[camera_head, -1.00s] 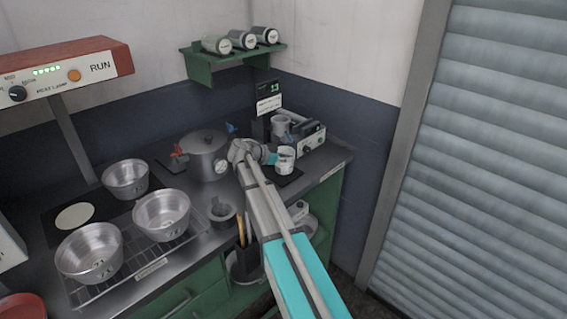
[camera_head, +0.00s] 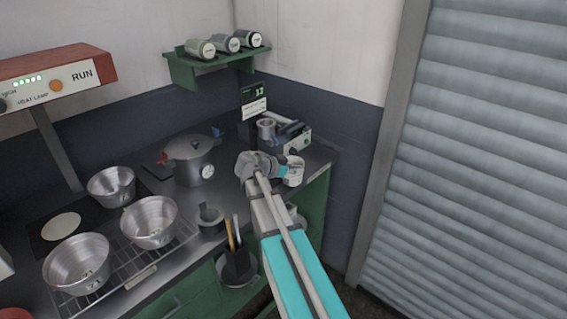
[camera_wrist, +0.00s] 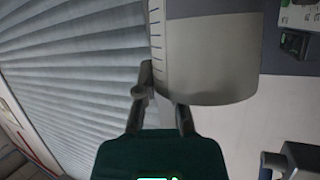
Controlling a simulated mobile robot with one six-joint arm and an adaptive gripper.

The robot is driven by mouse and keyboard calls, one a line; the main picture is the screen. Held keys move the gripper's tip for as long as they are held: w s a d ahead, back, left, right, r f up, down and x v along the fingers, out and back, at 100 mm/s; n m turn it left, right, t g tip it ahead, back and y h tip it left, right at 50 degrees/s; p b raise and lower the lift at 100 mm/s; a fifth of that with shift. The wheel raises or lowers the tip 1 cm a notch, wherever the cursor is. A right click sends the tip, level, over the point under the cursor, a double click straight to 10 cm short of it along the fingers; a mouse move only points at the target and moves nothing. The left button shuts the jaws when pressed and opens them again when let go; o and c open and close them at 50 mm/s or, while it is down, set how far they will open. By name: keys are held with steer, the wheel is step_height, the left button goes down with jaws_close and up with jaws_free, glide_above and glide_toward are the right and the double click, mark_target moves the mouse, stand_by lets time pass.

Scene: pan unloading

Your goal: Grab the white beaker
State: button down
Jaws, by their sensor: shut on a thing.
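The white beaker (camera_head: 295,171) is at the right end of the counter in the head view, close to the front edge. It fills the upper middle of the wrist view (camera_wrist: 207,55), with dark measuring marks along its left side. My gripper (camera_head: 283,171) is at the beaker's left side and shut on it. In the wrist view, my gripper's dark fingers (camera_wrist: 163,90) reach up to the beaker's lower left, with a pale strip between them. The exact contact is partly hidden. The beaker appears raised off the counter.
A pot with a gauge (camera_head: 190,160) stands left of my gripper. Metal bowls (camera_head: 150,222) sit on and near a wire rack at the left. A device with a metal cup (camera_head: 267,129) stands behind. A wall shelf (camera_head: 190,70) holds canisters. A shutter (camera_head: 480,170) is right.

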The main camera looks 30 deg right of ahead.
steer(key=s+d, duration=0.2)
steer(key=s, duration=0.5)
steer(key=shift+d, duration=0.25)
